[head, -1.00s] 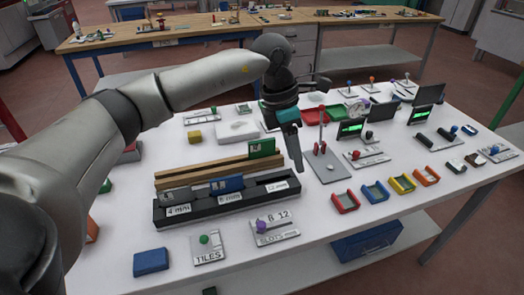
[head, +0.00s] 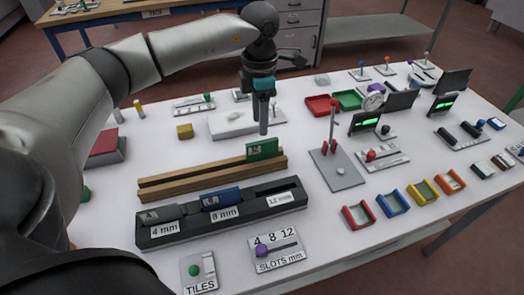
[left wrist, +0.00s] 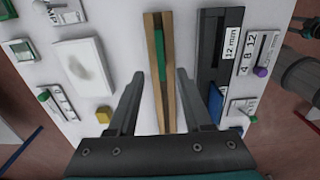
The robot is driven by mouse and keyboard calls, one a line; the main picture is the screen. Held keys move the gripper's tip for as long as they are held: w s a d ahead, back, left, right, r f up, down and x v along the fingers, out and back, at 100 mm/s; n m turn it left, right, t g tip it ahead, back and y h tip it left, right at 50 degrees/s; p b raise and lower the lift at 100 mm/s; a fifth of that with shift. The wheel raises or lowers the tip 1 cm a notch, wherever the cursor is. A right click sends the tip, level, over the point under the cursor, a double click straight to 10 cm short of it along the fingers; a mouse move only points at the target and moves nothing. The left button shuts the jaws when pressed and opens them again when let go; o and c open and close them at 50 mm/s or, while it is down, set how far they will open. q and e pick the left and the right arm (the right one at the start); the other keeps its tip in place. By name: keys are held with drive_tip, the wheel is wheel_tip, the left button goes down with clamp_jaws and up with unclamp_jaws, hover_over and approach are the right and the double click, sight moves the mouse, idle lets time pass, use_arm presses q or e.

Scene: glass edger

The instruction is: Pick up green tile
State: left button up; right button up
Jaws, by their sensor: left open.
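The green tile (head: 262,149) stands upright in the slot between two wooden rails (head: 160,191), near their right end. In the left wrist view the green tile (left wrist: 159,55) shows edge-on between the rails. My left gripper (head: 263,130) points straight down, just above and slightly behind the tile in the head view. In the left wrist view its two fingers (left wrist: 161,75) are spread wide on either side of the rails, with nothing between them held. The tile's lower part is hidden by the front rail.
A black slotted block (head: 220,216) marked 4, 8 and 12 mm stands in front of the rails, with a grey and a blue tile (head: 221,198) in it. A stand with a tall red-topped lever (head: 336,168) is to the right. A yellow cube (head: 185,131) lies behind.

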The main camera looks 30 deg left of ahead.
sight(262, 141)
use_arm(q)
wheel_tip(262, 141, down, 4)
drive_tip(key=shift+f, duration=0.65)
drive_tip(key=f, duration=0.4)
drive_tip(key=shift+w+d+f+b, duration=0.15)
drive_tip(key=shift+d+f+b, duration=0.05)
drive_tip(key=shift+d+b, duration=0.1)
drive_tip(key=shift+a+f, duration=0.1)
drive_tip(key=shift+f, duration=0.05)
drive_tip(key=c, duration=0.7)
clamp_jaws()
use_arm(e)
drive_tip(key=shift+w+a+f, duration=0.15)
drive_tip(key=shift+w+f, duration=0.15)
drive_tip(key=shift+w, duration=0.25)
drive_tip(key=shift+s, duration=0.1)
